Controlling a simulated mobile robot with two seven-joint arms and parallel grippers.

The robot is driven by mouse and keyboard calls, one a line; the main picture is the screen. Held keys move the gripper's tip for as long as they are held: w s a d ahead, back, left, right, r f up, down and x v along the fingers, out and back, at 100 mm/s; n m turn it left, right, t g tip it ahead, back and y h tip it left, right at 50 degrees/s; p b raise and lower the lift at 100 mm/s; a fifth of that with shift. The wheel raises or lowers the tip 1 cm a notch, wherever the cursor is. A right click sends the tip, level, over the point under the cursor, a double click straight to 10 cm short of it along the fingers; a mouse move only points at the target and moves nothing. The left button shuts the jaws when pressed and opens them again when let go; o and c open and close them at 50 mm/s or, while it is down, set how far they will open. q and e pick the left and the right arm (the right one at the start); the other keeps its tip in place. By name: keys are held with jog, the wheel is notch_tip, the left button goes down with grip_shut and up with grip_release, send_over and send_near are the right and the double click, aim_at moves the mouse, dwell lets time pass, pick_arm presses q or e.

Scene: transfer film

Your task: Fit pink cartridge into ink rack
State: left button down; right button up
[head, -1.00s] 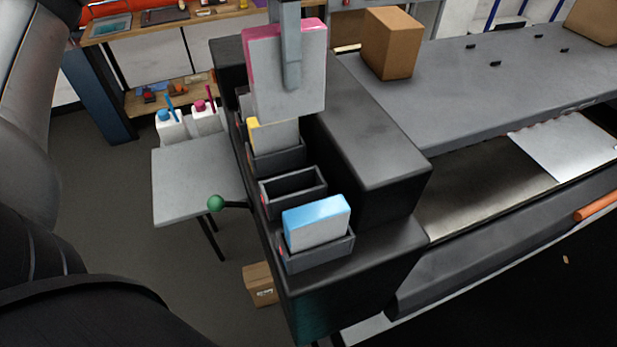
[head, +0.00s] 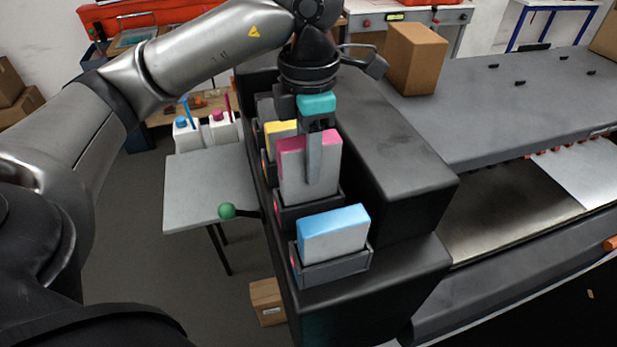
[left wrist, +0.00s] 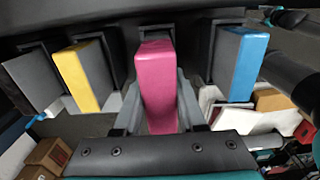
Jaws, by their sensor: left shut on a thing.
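The pink cartridge (head: 293,180), grey-white with a pink top, stands upright in the head view. My left gripper (head: 314,172) comes from above and is shut on it, one finger across its near face. Its lower end is at the slot (head: 309,212) of the ink rack between the yellow and blue cartridges and seems to be inside; how deep is hidden. In the left wrist view the pink cartridge (left wrist: 156,75) is between the two fingers of my left gripper (left wrist: 157,108). The yellow cartridge (head: 281,128) and blue cartridge (head: 333,232) sit in neighbouring slots. My right gripper is out of view.
The dark machine housing (head: 385,140) rises right beside the rack. A green-knobbed lever (head: 227,211) sticks out left of it. A grey side table (head: 200,185) stands at the left. A cardboard box (head: 416,58) sits on the machine top behind.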

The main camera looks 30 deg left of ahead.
aim_at(295, 189)
pick_arm(q)
jog(key=shift+f, duration=0.55)
notch_tip(295, 189, down, 3)
jog(key=shift+f, duration=0.1)
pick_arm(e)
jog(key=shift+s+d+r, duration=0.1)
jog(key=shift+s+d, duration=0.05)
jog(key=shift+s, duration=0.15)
pick_arm(q)
jog(key=shift+f, duration=0.15)
jog(key=shift+c, duration=2.4)
grip_release()
